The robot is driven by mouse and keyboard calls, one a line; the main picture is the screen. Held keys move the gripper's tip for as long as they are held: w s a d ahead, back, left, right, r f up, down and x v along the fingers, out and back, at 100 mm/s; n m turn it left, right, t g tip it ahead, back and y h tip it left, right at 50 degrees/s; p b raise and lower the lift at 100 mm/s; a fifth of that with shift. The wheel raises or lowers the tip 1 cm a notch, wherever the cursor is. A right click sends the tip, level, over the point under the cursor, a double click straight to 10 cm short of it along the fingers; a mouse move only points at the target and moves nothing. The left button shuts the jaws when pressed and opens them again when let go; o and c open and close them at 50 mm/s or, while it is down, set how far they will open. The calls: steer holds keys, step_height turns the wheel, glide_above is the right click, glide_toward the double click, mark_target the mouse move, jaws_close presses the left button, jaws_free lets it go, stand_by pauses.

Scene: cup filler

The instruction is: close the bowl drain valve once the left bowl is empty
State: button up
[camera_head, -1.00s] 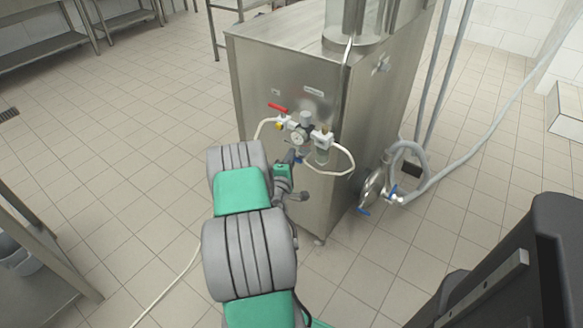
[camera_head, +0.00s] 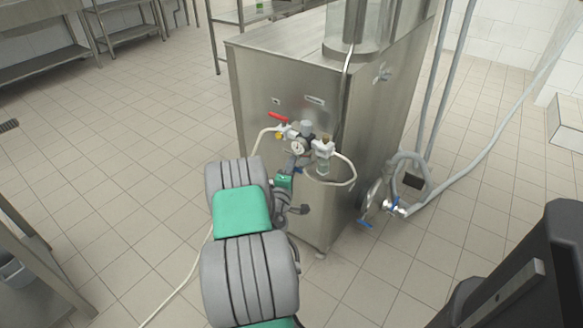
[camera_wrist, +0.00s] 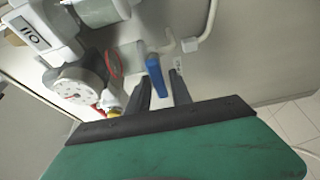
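A blue lever handle (camera_wrist: 155,75) on a small white fitting shows in the wrist view; I take it for the bowl drain valve. In the head view a bit of blue (camera_head: 299,170) shows beneath the gauge, beside my gripper (camera_head: 296,160). In the wrist view my gripper (camera_wrist: 163,88) is open, fingers spread, with the lever's end at the gap between the fingertips. Contact cannot be told. A greenish clear part (camera_wrist: 116,66) behind the gauge may be the left bowl; its contents cannot be made out. A clear right bowl (camera_head: 323,168) hangs under a white head.
A pressure gauge (camera_wrist: 80,85) and a unit marked OIL (camera_wrist: 38,35) sit close left of the fingers. A red lever (camera_head: 277,117) and white hose (camera_head: 345,184) flank the unit. The steel machine (camera_head: 285,85) stands behind. Another blue-handled valve (camera_head: 365,223) sits low right.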

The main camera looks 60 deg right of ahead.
steer(key=shift+o, duration=0.7)
steer(key=shift+a, duration=0.35)
steer(key=v, duration=0.7)
steer(key=shift+s, duration=0.1)
